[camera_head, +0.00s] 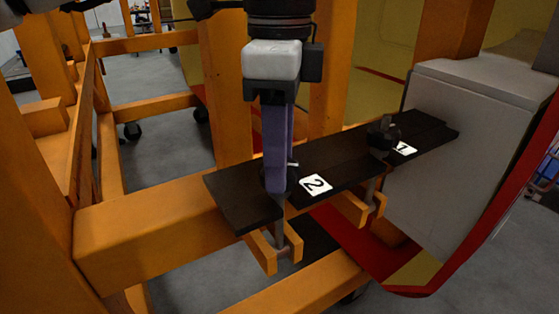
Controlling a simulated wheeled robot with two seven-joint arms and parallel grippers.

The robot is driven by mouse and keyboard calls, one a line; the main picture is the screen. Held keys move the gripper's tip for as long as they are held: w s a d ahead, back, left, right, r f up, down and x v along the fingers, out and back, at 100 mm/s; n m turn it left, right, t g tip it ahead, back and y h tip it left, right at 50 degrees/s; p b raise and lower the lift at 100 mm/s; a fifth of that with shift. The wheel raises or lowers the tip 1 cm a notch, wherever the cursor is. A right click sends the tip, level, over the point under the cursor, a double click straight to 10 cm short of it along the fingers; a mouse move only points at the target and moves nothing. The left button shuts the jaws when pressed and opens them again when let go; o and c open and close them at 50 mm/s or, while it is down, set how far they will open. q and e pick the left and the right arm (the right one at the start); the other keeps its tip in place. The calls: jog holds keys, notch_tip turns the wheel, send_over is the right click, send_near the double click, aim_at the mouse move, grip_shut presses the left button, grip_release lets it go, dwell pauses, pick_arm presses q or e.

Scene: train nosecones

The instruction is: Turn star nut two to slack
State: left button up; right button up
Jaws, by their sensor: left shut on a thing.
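A dark clamp plate with a white label "2" (316,185) lies across the orange frame beam. Star nut two (292,178) is mostly hidden behind the fingers of my left gripper (278,186); only a small dark part shows beside them. My left gripper points down from above and is shut on the nut, just left of the label. Below the plate a bolt (280,221) runs down into an orange bracket. A second dark star nut (383,134) stands upright on its bolt beside label "1" (404,148), clear of the gripper. My right gripper does not show.
The orange frame beam (150,235) runs under the plates, with orange posts (226,100) close behind my left gripper. A grey block (450,150) and red-edged nosecone panel stand at the right. Grey floor shows below and behind.

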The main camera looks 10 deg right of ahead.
pick_arm(q)
jog(key=n+b, duration=0.1)
jog(key=n, duration=0.2)
jog(key=shift+w, duration=0.1)
jog(key=n+b, duration=0.2)
jog(key=n, duration=0.1)
jog(key=shift+n+b, duration=0.75)
jog(key=shift+n, duration=0.05)
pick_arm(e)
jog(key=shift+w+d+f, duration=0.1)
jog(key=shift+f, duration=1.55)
pick_arm(q)
jog(key=shift+r+n, duration=0.1)
jog(key=shift+n, duration=0.2)
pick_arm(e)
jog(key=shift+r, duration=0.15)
pick_arm(q)
jog(key=o, duration=1)
jog(key=shift+o, duration=0.2)
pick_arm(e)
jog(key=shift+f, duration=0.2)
